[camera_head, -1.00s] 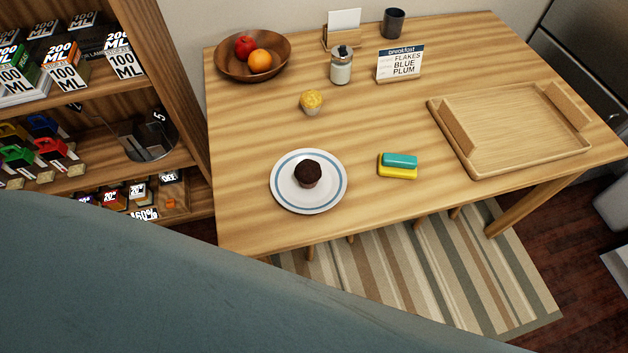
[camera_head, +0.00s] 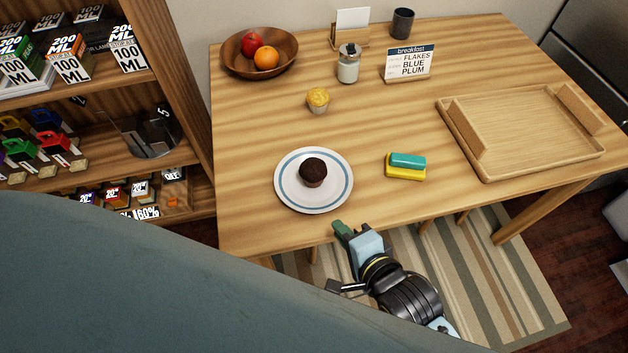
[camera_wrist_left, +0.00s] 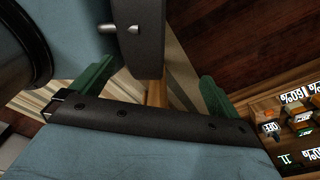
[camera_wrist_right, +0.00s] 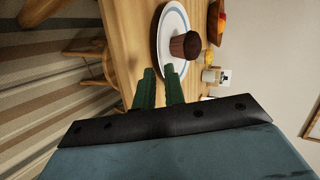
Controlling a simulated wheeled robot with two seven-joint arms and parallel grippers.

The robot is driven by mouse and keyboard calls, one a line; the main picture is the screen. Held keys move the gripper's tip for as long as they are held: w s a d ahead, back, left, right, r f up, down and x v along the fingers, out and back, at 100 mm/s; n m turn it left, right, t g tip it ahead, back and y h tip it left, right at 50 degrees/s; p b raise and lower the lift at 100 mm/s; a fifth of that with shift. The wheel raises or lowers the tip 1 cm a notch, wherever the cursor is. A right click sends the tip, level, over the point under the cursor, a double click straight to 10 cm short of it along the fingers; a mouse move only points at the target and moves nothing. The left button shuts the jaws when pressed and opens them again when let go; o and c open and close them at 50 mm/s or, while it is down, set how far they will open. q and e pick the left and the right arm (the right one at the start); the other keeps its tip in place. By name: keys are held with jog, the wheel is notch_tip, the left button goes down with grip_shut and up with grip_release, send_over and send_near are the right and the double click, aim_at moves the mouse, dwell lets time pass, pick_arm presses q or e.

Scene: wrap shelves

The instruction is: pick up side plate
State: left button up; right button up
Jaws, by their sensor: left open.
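The side plate (camera_head: 290,188) is white with a blue ring and lies flat near the table's front edge. A dark muffin (camera_head: 313,173) sits on it. The plate (camera_wrist_right: 172,20) also shows in the right wrist view, just beyond my right fingertips. My right gripper (camera_head: 341,229) is at the table's front edge, right of and in front of the plate. In its wrist view my right gripper (camera_wrist_right: 160,72) has a narrow gap between its green fingers and holds nothing. My left gripper (camera_wrist_left: 155,75) is wide open and empty, out of the head view.
A teal and yellow sponge (camera_head: 406,166) lies right of the plate, and a wooden tray (camera_head: 480,164) farther right. A yellow muffin (camera_head: 318,99), a jar (camera_head: 348,67), a menu sign (camera_head: 409,63) and a fruit bowl (camera_head: 235,65) stand behind. Shelves (camera_head: 150,80) are at left.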

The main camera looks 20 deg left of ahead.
aim_at(320, 208)
jog(key=b+x, duration=0.2)
jog(key=x, duration=0.5)
jog(key=shift+f, duration=0.15)
jog(key=shift+w+a+f, duration=0.15)
jog(key=shift+w+a, duration=0.05)
jog(key=shift+w, duration=0.05)
jog(key=shift+a, duration=0.1)
grip_shut()
pick_arm(q)
jog(key=a+f, duration=0.2)
jog(key=a, duration=0.1)
jog(key=shift+a+f, duration=0.1)
jog(key=shift+d, duration=0.2)
